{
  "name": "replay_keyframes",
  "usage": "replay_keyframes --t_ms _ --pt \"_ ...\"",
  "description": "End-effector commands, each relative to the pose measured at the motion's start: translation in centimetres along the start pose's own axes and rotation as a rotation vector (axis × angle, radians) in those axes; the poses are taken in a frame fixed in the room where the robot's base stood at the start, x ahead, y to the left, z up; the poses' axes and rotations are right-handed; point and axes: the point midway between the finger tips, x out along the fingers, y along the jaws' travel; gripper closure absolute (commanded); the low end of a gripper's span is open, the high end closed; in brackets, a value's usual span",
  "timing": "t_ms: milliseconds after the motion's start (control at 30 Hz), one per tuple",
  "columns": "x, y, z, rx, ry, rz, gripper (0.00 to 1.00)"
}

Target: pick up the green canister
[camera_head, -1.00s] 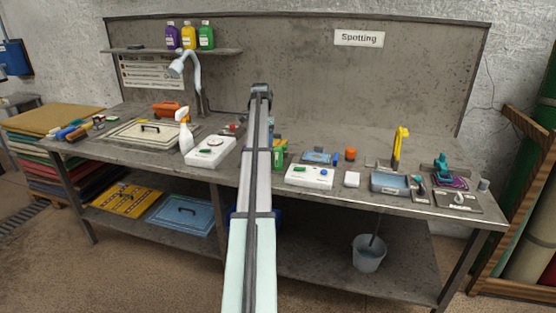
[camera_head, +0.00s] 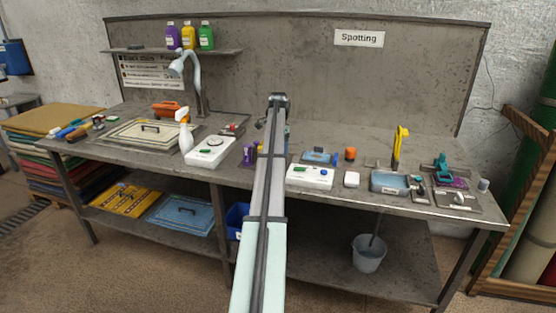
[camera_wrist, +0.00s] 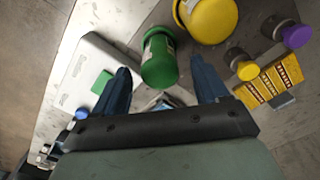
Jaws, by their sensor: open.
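The green canister (camera_wrist: 158,58) shows in the wrist view, its round lid toward the camera. It lies in the gap between the two blue fingertips of my gripper (camera_wrist: 161,68), mostly toward their far ends. My gripper is open, with a finger on each side and visible space at both sides. How deep the canister sits between the fingers is hard to tell. In the head view my arm hides both the canister and the fingers.
A larger yellow canister (camera_wrist: 207,18) stands close beside the green one. Yellow boxes (camera_wrist: 270,80) and a purple-topped bottle (camera_wrist: 290,34) are to the right. A white box with a green button (camera_wrist: 82,75) is close on the left; it also shows in the head view (camera_head: 310,178).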

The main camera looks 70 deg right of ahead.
Motion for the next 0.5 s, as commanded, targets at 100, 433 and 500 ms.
replay_keyframes --t_ms 100,433,500 --pt "0.5 0.0 0.0 0.000 0.000 0.000 0.27" --pt "4.1 0.1 0.4 0.000 -0.001 0.001 0.27" --pt "4.9 0.1 0.4 0.000 -0.001 0.001 0.27"
